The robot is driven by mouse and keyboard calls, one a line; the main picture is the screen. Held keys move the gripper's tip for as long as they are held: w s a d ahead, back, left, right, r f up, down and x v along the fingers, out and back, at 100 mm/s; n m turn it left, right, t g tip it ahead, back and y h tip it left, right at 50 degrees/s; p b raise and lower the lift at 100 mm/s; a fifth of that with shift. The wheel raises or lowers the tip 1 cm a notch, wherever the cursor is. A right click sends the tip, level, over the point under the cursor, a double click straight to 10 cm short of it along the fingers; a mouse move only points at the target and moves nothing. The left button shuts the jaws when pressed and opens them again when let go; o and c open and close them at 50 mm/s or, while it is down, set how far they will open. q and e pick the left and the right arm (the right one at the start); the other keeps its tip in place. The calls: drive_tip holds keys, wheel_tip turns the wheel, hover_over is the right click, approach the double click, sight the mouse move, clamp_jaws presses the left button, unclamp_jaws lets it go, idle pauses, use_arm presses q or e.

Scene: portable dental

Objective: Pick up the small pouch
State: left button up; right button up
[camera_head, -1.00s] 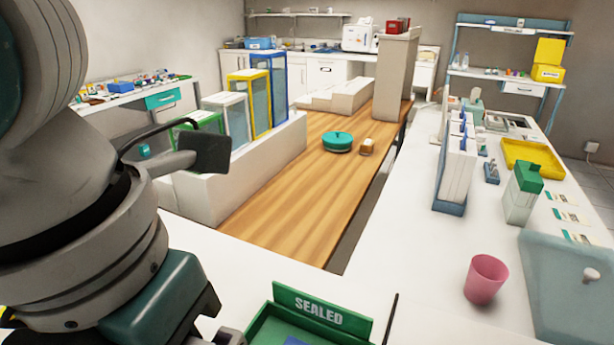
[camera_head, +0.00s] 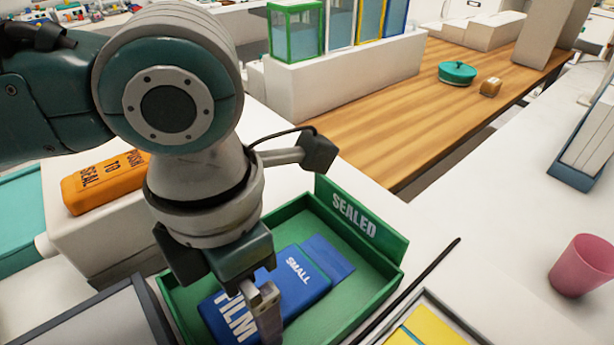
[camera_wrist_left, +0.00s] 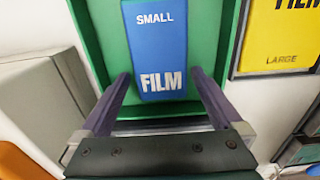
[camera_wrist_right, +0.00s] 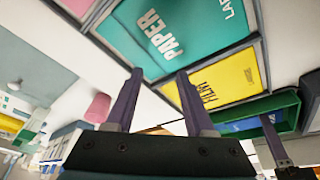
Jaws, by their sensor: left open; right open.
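The small pouch (camera_head: 306,272) is blue, marked SMALL and FILM, and lies flat in the green SEALED tray (camera_head: 384,292). It also shows in the left wrist view (camera_wrist_left: 156,45), inside the tray (camera_wrist_left: 97,42). My left gripper (camera_head: 262,300) is over the tray, pointing down. In the left wrist view its open fingers (camera_wrist_left: 160,88) stand on either side of the pouch's FILM end, and I cannot tell whether they touch it. My right gripper (camera_wrist_right: 156,85) is open and empty, seen only in its own wrist view, away from the pouch.
An orange PUSH TO SEAL block (camera_head: 108,180) sits on a white unit left of the tray. A yellow large film pouch (camera_wrist_right: 225,78) and a teal paper pouch (camera_wrist_right: 165,35) lie in neighbouring trays. A pink cup (camera_head: 582,265) stands at the right.

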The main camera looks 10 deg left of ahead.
use_arm(q)
drive_tip(key=shift+f, duration=0.55)
drive_tip(key=c, duration=1.1)
drive_tip(key=shift+r, duration=0.2)
drive_tip(key=shift+c, duration=0.2)
